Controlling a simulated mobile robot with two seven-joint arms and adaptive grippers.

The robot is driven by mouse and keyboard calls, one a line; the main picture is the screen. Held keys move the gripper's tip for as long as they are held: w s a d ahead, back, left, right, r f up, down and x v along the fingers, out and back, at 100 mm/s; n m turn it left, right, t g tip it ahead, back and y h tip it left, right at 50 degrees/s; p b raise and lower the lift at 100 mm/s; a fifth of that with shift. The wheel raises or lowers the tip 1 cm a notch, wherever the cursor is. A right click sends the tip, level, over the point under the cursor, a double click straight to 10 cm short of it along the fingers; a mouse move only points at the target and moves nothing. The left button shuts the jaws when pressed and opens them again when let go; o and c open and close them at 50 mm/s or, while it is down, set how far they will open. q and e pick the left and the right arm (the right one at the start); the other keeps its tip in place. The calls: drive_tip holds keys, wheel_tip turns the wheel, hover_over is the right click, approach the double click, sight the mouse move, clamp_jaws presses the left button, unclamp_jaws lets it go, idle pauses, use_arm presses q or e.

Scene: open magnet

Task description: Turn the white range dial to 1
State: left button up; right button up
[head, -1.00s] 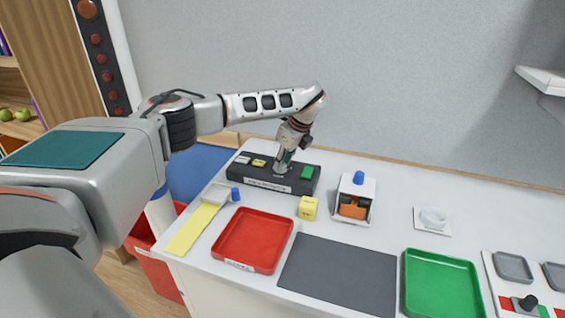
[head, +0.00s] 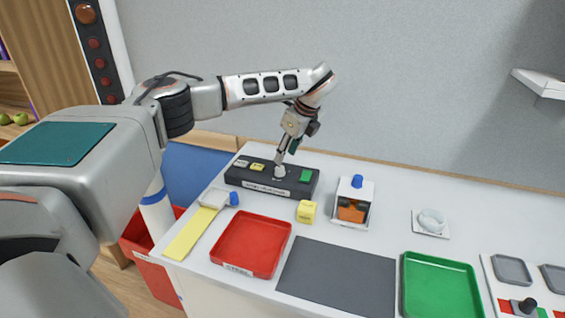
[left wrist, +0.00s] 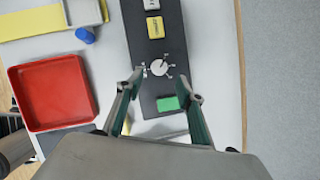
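The white range dial (head: 280,172) sits on top of the long black panel (head: 240,180), between a yellow button and a green button. In the left wrist view the dial (left wrist: 158,66) shows small white marks around it, too small to read for certain. My left gripper (head: 285,156) is above the dial in the head view. In the left wrist view its two fingers (left wrist: 162,88) are spread apart with nothing between them, and the dial lies just beyond their tips. My right gripper is not in view.
The yellow button (head: 257,167) and green button (head: 306,175) flank the dial. A yellow cube (head: 307,211), a red tray (head: 215,252) and a white stand with a blue knob (head: 357,181) are nearby. A dark grey mat (head: 340,275) is bare.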

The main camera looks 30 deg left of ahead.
use_arm(q)
drive_tip(key=shift+v, duration=2.65)
